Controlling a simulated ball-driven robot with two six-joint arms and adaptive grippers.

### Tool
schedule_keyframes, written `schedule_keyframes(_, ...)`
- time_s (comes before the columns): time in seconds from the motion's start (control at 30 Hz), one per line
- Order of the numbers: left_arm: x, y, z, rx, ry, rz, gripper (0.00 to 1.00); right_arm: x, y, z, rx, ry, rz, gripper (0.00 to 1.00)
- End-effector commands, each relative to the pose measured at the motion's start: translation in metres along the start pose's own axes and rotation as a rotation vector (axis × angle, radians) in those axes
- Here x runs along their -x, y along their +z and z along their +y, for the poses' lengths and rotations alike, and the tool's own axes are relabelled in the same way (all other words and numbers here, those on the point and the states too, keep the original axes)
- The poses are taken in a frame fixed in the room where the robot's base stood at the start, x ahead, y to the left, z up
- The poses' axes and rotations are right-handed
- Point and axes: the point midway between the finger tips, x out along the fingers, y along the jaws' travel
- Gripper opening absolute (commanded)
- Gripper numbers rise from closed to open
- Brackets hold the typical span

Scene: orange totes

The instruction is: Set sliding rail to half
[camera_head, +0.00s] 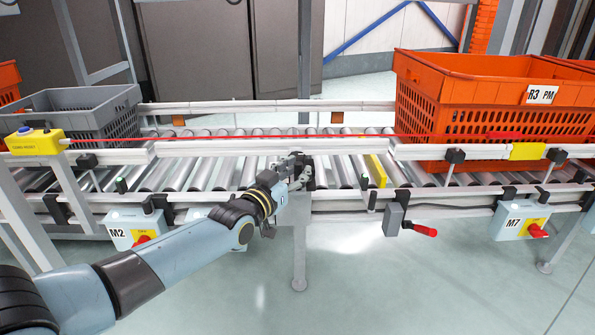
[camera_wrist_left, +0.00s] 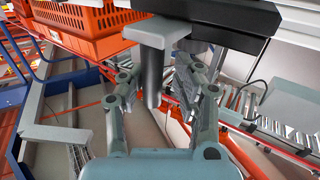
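A white rail (camera_head: 225,149) runs along the front side of the roller conveyor; I take it to be the sliding rail, but its travel marks cannot be read. My left gripper (camera_head: 301,168) is at the conveyor's front edge, just below this rail, against a dark part that it partly hides. In the left wrist view, my gripper's fingers (camera_wrist_left: 157,78) stand apart on either side of a dark upright post (camera_wrist_left: 152,78) under a grey block (camera_wrist_left: 157,32). Gaps show between fingers and post, so the gripper looks open. My right gripper is not in view.
An orange tote (camera_head: 460,118) labelled R3 PM sits on the conveyor at right, a grey tote (camera_head: 85,118) at left. Boxes M2 (camera_head: 128,228) and M7 (camera_head: 512,218) with red knobs hang in front. A red-handled crank (camera_head: 424,231) juts out. A yellow box (camera_head: 35,142) stands left.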

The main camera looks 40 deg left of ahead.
Motion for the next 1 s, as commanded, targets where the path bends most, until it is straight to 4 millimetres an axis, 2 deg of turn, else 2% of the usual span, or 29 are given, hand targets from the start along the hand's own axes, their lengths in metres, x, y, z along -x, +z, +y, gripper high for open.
schedule_keyframes(0.3,0.000,-0.001,0.001,0.002,0.000,0.002,0.42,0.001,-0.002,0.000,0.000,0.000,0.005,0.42)
schedule_keyframes(0.43,0.009,0.000,0.001,0.002,0.001,0.001,0.42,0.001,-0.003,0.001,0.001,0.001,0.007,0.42)
schedule_keyframes(0.57,0.033,0.001,0.001,0.003,0.001,-0.001,0.42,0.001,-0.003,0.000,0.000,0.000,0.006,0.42)
schedule_keyframes(0.8,0.087,0.001,0.000,0.001,0.000,-0.002,0.42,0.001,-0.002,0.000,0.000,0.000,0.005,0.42)
schedule_keyframes(1.0,0.114,0.000,0.000,0.001,-0.001,-0.001,0.42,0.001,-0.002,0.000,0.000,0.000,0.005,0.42)
